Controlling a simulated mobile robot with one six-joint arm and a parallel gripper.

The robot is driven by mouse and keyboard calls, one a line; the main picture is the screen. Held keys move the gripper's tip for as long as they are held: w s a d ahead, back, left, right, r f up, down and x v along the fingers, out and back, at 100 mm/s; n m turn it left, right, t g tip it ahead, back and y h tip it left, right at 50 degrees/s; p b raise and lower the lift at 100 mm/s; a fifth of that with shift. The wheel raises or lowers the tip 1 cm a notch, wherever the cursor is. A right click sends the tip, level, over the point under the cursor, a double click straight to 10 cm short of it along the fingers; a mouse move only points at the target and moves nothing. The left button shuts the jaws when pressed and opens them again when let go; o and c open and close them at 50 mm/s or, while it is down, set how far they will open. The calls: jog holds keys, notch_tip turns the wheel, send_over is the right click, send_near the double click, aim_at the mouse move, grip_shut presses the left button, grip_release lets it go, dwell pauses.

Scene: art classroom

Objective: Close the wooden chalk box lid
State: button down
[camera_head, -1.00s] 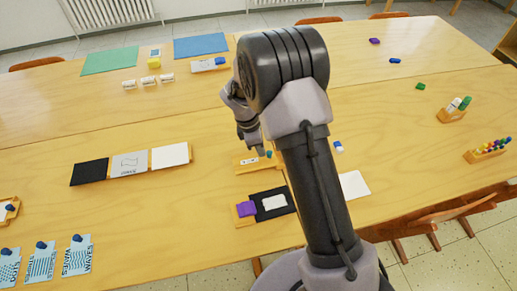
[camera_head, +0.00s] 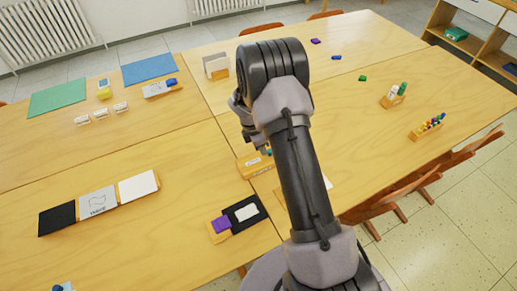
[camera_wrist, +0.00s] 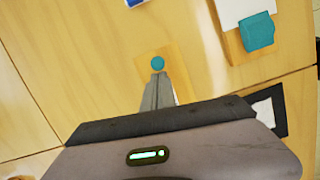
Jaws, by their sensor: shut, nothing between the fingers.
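The wooden chalk box (camera_head: 246,168) stands on the near table, just below my gripper and partly hidden by my arm. It has a pale label on its side and a small teal knob near its right end. In the wrist view the teal round knob (camera_wrist: 157,63) sits on a pale wooden surface. My gripper (camera_wrist: 158,76) is shut and empty, its fingertips right beside the knob in that view. I cannot tell whether they touch it. The lid's exact position is unclear from here.
A black board with a white card (camera_head: 246,211) and a purple block (camera_head: 221,224) lie in front of the box. Black, grey and white panels (camera_head: 97,203) lie to the left. A marker holder (camera_head: 427,127) stands right. Bare tabletop lies left of the box.

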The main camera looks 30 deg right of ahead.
jog(key=a, duration=0.3)
jog(key=shift+w+a+r+p, duration=0.1)
jog(key=shift+w+r+p, duration=0.05)
jog(key=shift+r+p, duration=0.15)
jog(key=a+p+v, duration=0.1)
jog(key=p+v, duration=0.3)
jog(key=v, duration=0.6)
notch_tip(320, 180, up, 18)
jog(key=m+t+y+b, duration=0.2)
jog(key=m+t+b, duration=0.1)
jog(key=m, duration=0.7)
send_over(257, 158)
jog(key=s+a, duration=0.9)
jog(key=a, duration=0.1)
jog(key=s+a+r+m+t+y+b, duration=0.1)
jog(key=s+a+r+m, duration=0.1)
jog(key=s+m, duration=0.3)
jog(key=s+a+r+m+t+y+b, duration=0.1)
jog(key=s+a+m, duration=0.4)
jog(key=s, duration=0.7)
jog(key=shift+s+r+m+t+y, duration=0.35)
jog(key=shift+r+t, duration=0.25)
jog(key=shift+r, duration=0.2)
